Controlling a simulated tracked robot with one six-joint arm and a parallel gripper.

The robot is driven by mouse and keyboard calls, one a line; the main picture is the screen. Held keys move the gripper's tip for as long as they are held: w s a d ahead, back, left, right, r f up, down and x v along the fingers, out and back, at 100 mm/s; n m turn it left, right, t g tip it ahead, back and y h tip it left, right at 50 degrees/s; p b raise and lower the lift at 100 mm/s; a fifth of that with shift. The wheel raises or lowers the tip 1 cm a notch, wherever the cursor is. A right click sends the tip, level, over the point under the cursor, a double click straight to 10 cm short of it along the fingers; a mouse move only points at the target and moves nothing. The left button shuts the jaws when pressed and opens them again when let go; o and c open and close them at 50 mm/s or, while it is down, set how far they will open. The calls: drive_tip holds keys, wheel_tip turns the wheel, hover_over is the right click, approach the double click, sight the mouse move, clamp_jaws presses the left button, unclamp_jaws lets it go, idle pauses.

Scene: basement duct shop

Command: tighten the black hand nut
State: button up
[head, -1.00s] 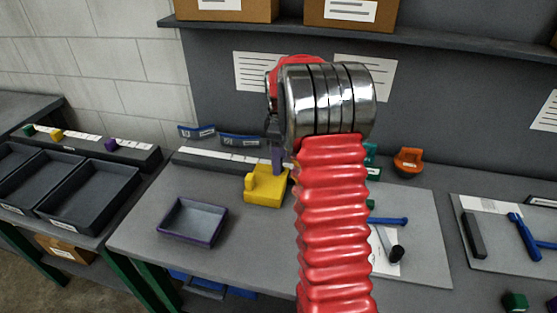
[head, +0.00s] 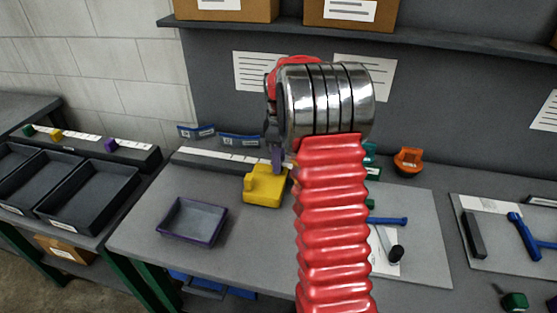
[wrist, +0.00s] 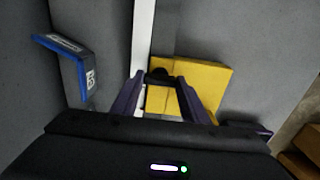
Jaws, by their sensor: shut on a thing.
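The black hand nut (wrist: 158,77) shows as a dark piece between the purple fingertips of my gripper (wrist: 161,82) in the wrist view. The fingers are shut on it. It sits at the yellow block (wrist: 207,84), which lies beside and beneath the fingers. In the head view the yellow block (head: 264,188) rests on the bench, and one purple finger of my gripper (head: 277,158) shows just above it. My wrist and arm hide the rest of the gripper and the nut there. I cannot tell the nut's exact turn or how far it is seated.
A shallow dark tray (head: 192,221) stands left of the block. A labelled strip (head: 225,160) runs behind it, with blue labelled pieces (head: 240,140) nearby. An orange piece (head: 408,160) and a blue-handled hammer (head: 523,235) lie to the right. The bench between tray and block is clear.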

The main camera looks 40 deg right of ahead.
drive_tip(key=shift+s+d+m, duration=0.1)
drive_tip(key=shift+m, duration=1.3)
drive_tip(key=m, duration=1)
drive_tip(key=shift+m, duration=0.4)
drive_tip(key=m, duration=0.4)
drive_tip(key=shift+m, duration=0.3)
drive_tip(key=o, duration=1.1)
drive_tip(key=shift+c, duration=0.2)
